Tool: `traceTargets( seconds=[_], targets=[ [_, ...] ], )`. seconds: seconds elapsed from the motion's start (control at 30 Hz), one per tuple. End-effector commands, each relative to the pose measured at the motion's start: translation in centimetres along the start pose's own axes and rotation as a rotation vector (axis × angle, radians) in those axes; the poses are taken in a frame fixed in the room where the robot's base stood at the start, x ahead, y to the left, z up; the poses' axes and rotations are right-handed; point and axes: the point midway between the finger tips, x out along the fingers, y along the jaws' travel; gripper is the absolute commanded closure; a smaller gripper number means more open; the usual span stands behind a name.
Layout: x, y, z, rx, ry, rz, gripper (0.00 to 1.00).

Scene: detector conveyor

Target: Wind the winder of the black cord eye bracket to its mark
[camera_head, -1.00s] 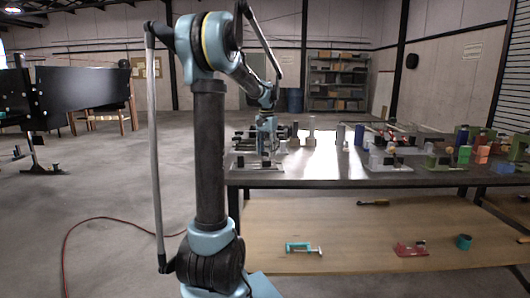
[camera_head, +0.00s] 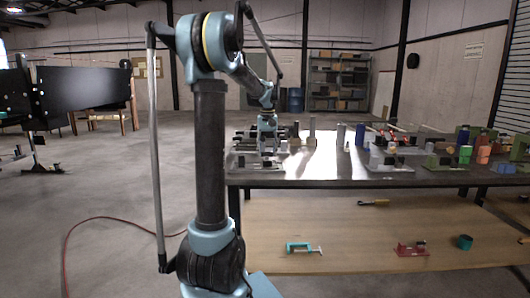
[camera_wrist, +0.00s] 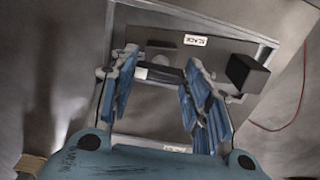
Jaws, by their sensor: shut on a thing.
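My gripper (camera_wrist: 162,90) shows in the wrist view with its two blue fingers around a small grey rounded part, the winder (camera_wrist: 160,73), and is shut on it. The black cord eye bracket (camera_wrist: 222,56) is a dark plate behind the fingers with a small white label (camera_wrist: 195,41) and a black block (camera_wrist: 247,73) at its right. The winder's mark cannot be made out, and the fingers hide part of the bracket. In the head view my gripper (camera_head: 267,124) is low over the left end of the table, among small fixtures that partly hide it.
The table (camera_head: 330,172) carries several other fixtures at its right, including a green one (camera_head: 440,162). Its middle top is mostly clear. A teal clamp (camera_head: 303,247) and a red clamp (camera_head: 411,249) lie on the lower shelf (camera_head: 350,225). A red cable (camera_head: 66,245) runs over the floor.

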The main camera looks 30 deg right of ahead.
Motion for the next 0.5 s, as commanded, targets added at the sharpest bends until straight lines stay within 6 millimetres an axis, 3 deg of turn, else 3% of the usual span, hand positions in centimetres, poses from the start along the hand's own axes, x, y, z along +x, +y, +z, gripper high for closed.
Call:
traceTargets(
  seconds=[0.5],
  targets=[
    [0.00, 0.05, 0.03, -0.124, 0.000, 0.000, 0.80]
  ],
)
